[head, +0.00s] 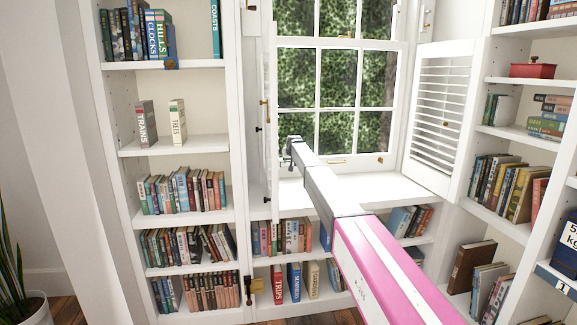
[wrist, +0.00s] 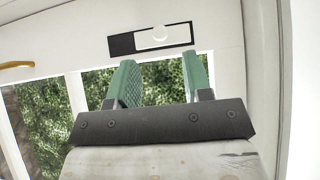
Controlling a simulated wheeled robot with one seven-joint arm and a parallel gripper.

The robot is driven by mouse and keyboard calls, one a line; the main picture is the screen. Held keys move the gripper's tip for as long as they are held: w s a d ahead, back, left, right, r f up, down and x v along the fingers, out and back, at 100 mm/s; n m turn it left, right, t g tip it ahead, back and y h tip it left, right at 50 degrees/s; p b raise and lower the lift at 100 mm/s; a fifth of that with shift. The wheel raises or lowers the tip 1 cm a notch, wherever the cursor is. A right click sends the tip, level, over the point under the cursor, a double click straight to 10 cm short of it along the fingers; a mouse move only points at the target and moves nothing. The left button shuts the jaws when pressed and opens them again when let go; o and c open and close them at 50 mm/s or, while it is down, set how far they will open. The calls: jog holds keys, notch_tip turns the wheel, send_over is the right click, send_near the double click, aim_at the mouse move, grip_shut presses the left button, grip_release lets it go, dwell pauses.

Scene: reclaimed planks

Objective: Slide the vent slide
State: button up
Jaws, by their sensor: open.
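The vent slide is in the wrist view: a pale slide plate with a round white knob (wrist: 157,36). It covers the right and middle of a dark slot (wrist: 121,44) on a white rail, leaving the slot's left end dark. My gripper (wrist: 158,70) is open, its two green fingers apart with nothing between them. The fingertips are below the knob in the wrist view; I cannot tell how far off it is in depth. In the head view my gripper (head: 291,152) is at the lower left of the window, and I cannot make out the slide there.
A brass handle (head: 336,161) is on the window's bottom rail; it also shows at the left of the wrist view (wrist: 16,65). White frame stands close on the wrist view's right. A louvred shutter (head: 441,115) is right of the window. Bookshelves flank both sides.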

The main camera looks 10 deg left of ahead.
aim_at(288, 164)
jog(key=x, duration=0.5)
jog(key=shift+w+a+f, duration=0.1)
jog(key=shift+w+f, duration=0.15)
jog(key=shift+w, duration=0.05)
grip_shut()
jog(key=shift+w+d, duration=0.3)
jog(key=shift+d, duration=0.75)
jog(key=shift+w+d, duration=0.25)
jog(key=shift+d, duration=0.8)
grip_release()
jog(key=shift+d, duration=0.1)
jog(key=shift+r, duration=0.1)
jog(key=v, duration=1)
jog(key=shift+s+r, duration=0.15)
jog(key=shift+s, duration=0.1)
